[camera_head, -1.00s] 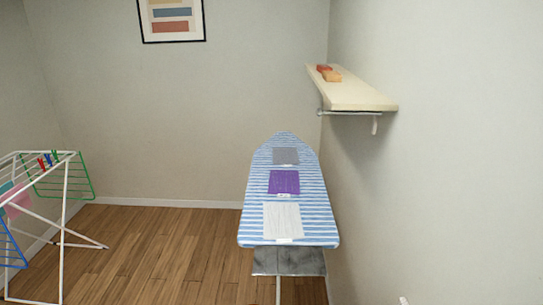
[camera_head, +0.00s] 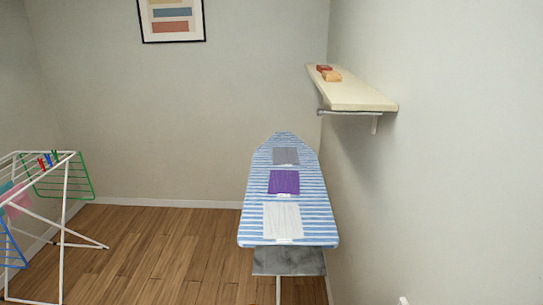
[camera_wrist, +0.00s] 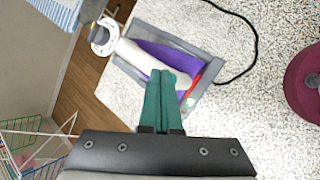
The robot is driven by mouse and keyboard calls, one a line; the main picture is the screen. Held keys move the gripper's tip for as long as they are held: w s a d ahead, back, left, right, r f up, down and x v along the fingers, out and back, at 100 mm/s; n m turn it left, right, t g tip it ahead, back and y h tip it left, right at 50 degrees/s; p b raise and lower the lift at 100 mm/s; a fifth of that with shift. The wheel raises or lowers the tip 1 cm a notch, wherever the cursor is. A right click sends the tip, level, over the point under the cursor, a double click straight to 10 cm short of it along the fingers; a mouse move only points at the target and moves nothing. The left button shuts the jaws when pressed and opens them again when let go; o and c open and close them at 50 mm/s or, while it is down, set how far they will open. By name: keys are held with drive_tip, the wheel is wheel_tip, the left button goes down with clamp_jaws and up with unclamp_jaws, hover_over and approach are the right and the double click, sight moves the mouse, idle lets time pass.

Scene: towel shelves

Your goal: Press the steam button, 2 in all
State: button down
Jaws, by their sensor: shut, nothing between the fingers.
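In the wrist view my gripper (camera_wrist: 164,76) has teal fingers, closed together with nothing between them. It points at a grey tray (camera_wrist: 207,40) on a white speckled surface. In the tray lies a purple and white object (camera_wrist: 150,58) that looks like an iron, with a red part (camera_wrist: 194,86) and a small pale green spot (camera_wrist: 190,101) near the fingers. The fingers overlap part of it. I cannot tell whether they touch it, and I cannot make out the steam button for sure. My gripper is not in the head view.
A black cord (camera_wrist: 254,40) runs from the tray. A maroon round object (camera_wrist: 303,82) sits at the right. In the head view, a striped ironing board (camera_head: 246,228) holds several cloths, a shelf (camera_head: 352,96) is on the right wall and a drying rack (camera_head: 62,230) stands left.

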idle(0.4)
drive_tip(key=shift+r, duration=0.85)
drive_tip(key=shift+r, duration=0.1)
drive_tip(key=shift+r, duration=2.4)
drive_tip(key=s+d+m+g, duration=0.2)
drive_tip(key=d+m+g, duration=0.2)
drive_tip(key=d+m, duration=0.5)
drive_tip(key=s+d+m+g+y, duration=0.3)
drive_tip(key=s+m, duration=0.5)
drive_tip(key=m, duration=1.1)
drive_tip(key=shift+s+f+y, duration=0.15)
drive_tip(key=shift+f+y, duration=0.3)
drive_tip(key=shift+y, duration=0.45)
